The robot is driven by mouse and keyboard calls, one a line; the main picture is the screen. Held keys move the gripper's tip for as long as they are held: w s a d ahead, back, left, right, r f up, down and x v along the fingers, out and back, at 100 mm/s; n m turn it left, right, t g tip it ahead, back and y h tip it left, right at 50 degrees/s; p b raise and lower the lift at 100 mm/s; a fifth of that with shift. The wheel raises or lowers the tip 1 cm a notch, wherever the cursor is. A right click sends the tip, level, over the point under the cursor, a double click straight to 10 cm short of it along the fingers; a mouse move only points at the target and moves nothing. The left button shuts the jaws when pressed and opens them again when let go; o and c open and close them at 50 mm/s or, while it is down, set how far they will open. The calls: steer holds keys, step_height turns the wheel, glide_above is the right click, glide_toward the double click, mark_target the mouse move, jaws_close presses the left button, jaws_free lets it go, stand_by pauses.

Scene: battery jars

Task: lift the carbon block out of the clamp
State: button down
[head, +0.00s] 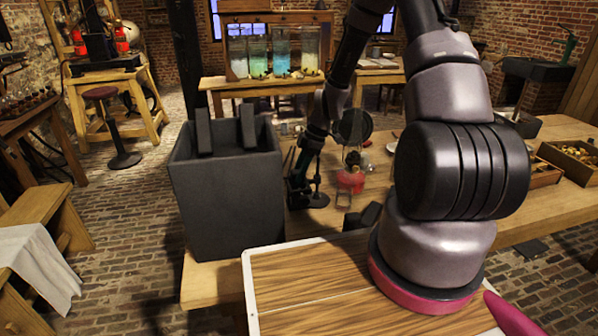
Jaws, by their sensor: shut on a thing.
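My arm reaches over the wooden bench (545,215), and its dark end comes down at the bench's left part. My gripper (298,188) is there, small and dark, beside a dark stand (318,200) with a flat base. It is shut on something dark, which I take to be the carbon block. The block's outline does not stand out from the dark fingers and stand. I cannot make out the clamp's jaws, or whether the block is still between them.
A large dark grey box (226,215) with two upright dark pieces stands left of my gripper. Red-based glassware (350,181) is close on its right. A small dark block (363,217) lies nearer. Glass jars (281,52) stand behind; wooden trays (570,156) are at right.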

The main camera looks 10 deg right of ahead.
steer(key=shift+r, duration=0.15)
step_height(320, 180, up, 12)
stand_by(2.2)
